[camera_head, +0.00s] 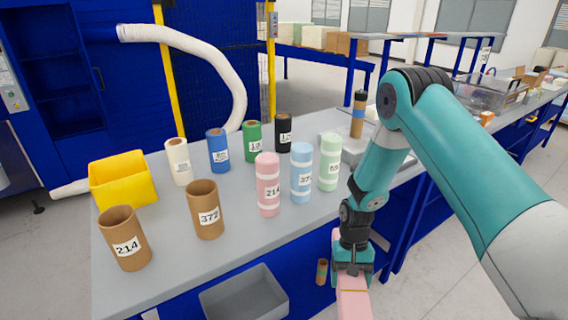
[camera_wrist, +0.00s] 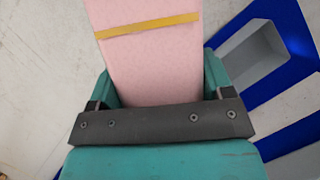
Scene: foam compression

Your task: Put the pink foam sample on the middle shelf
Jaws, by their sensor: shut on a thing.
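My gripper (camera_head: 353,268) points down in front of the grey workbench, at lower right in the head view. It is shut on the pink foam sample (camera_head: 353,303), a pale pink block. In the wrist view the foam (camera_wrist: 150,60) stretches away from the gripper (camera_wrist: 160,90), with a yellow band across it and a teal finger on each side. Its far end is cut off by the frame in both views. I cannot tell which blue level below the bench top is the middle shelf.
A grey bin (camera_head: 245,298) sits low at the bench front, with a small brown roll (camera_head: 322,271) to its right. The bench top (camera_head: 160,235) holds cardboard tubes, several coloured rolls and a yellow bin (camera_head: 122,182). Blue framing (camera_wrist: 285,30) borders grey recesses at right in the wrist view.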

